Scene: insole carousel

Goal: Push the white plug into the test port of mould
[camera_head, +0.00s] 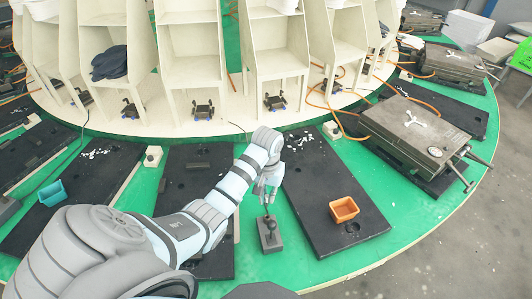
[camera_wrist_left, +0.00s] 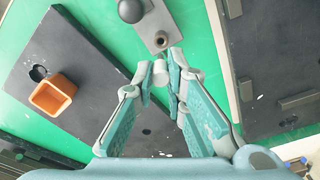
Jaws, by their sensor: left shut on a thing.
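The grey block (camera_head: 269,241) carries a black ball knob (camera_head: 267,220). In the left wrist view the grey block (camera_wrist_left: 157,24) also shows a small round port (camera_wrist_left: 161,40) close beyond the plug. The plug looks apart from the port, though the height gap is hard to judge. My right gripper is not in view.
An orange bin (camera_head: 344,209) stands on the dark mat (camera_head: 318,185) to the right of the block. A teal bin (camera_head: 52,194) is at far left. Large grey cases (camera_head: 415,130) with orange hoses stand at right.

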